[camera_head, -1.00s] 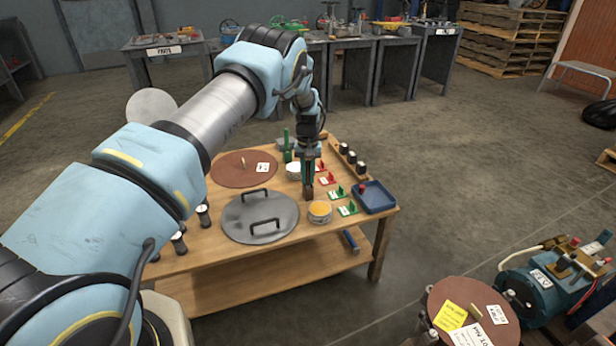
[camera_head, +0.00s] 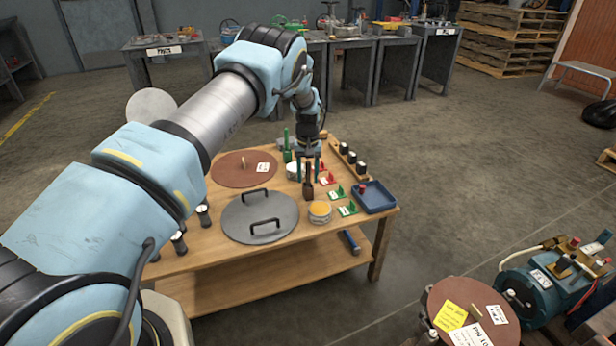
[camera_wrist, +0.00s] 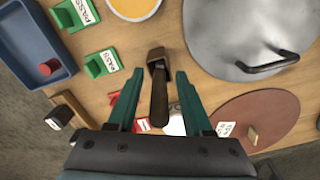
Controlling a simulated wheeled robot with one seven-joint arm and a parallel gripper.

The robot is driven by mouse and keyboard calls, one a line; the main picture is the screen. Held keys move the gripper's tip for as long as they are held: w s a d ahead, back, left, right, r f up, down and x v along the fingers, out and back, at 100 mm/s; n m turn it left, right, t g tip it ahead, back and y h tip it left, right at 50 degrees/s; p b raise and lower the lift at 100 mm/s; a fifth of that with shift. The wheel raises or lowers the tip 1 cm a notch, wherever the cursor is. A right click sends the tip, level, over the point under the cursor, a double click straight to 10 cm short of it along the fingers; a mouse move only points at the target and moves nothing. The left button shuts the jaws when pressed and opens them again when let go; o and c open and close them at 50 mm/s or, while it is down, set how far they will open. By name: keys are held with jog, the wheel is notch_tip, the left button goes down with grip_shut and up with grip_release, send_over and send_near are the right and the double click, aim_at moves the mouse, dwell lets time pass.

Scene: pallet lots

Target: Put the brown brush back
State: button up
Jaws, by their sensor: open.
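The brown brush (camera_head: 308,187) stands on the wooden table between the grey round lid and the small tags, handle up. In the wrist view the brush (camera_wrist: 159,95) shows between my two fingers, its block-like head at the far end. My gripper (camera_head: 311,170) is above and around the handle, with its green fingers spread. In the wrist view my gripper (camera_wrist: 157,80) has a visible gap between each finger and the brush. The underside of the brush is hidden.
A grey lid (camera_head: 240,222) with black handles and a brown disc (camera_head: 232,172) lie left. A yellow-topped jar (camera_head: 320,209), red and green tag holders and a blue tray (camera_head: 380,200) stand close on the right. A green upright tool (camera_head: 287,146) is behind.

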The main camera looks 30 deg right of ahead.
notch_tip(320, 180, up, 12)
dwell(0.4)
jog(key=a+r+n, duration=0.1)
jog(key=a+r, duration=0.4)
jog(key=a, duration=0.8)
jog(key=a+r+n, duration=0.2)
jog(key=a+r, duration=0.3)
jog(key=a, duration=0.8)
jog(key=s+a+r+n+t, duration=0.1)
jog(key=s+a+r, duration=0.1)
jog(key=s+a, duration=1.6)
jog(key=shift+s+a+r+n+t, duration=0.3)
jog(key=shift+s+r, duration=0.05)
jog(key=shift+s, duration=0.3)
jog(key=shift+r, duration=0.1)
notch_tip(320, 180, up, 17)
jog(key=p, duration=1.7)
